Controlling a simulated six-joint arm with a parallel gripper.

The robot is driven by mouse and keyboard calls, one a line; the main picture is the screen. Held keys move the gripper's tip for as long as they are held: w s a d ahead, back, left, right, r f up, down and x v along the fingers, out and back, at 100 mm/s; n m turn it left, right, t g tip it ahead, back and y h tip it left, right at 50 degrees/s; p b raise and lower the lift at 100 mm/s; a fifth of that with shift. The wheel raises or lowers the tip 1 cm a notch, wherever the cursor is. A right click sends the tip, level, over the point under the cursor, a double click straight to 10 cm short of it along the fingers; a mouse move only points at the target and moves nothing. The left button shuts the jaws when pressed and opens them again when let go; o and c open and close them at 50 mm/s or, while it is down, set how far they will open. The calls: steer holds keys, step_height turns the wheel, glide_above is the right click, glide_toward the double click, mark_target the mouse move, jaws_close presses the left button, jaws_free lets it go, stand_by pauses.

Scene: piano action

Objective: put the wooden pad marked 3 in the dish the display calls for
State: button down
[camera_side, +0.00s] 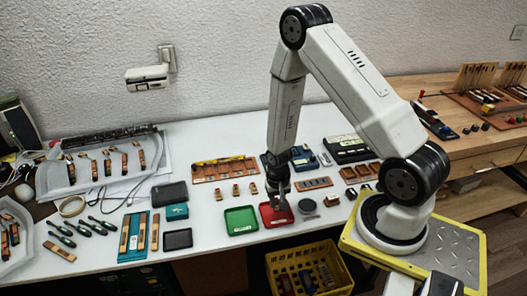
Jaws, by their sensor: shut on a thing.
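My gripper (279,203) points down over the red dish (268,220), at its rim or just above it; I cannot tell if it touches. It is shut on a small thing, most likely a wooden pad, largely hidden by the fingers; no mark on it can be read. The green dish (241,221) sits just left of the red one and looks empty. Small wooden pads (236,190) stand in a row on the white table behind the dishes; their marks are too small to read. No display text can be read.
A long wooden rack (224,169) lies behind the pads. A round dark item (307,205) and a brown tray (314,183) are right of the red dish. A yellow crate (308,254) stands below the front edge. Green-handled tools (77,229) and cases crowd the left.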

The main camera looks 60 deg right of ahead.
mark_target(277, 203)
steer(key=shift+f, duration=1.75)
steer(key=shift+f, duration=0.1)
steer(key=shift+c, duration=2.3)
jaws_free()
steer(key=shift+r, duration=6.15)
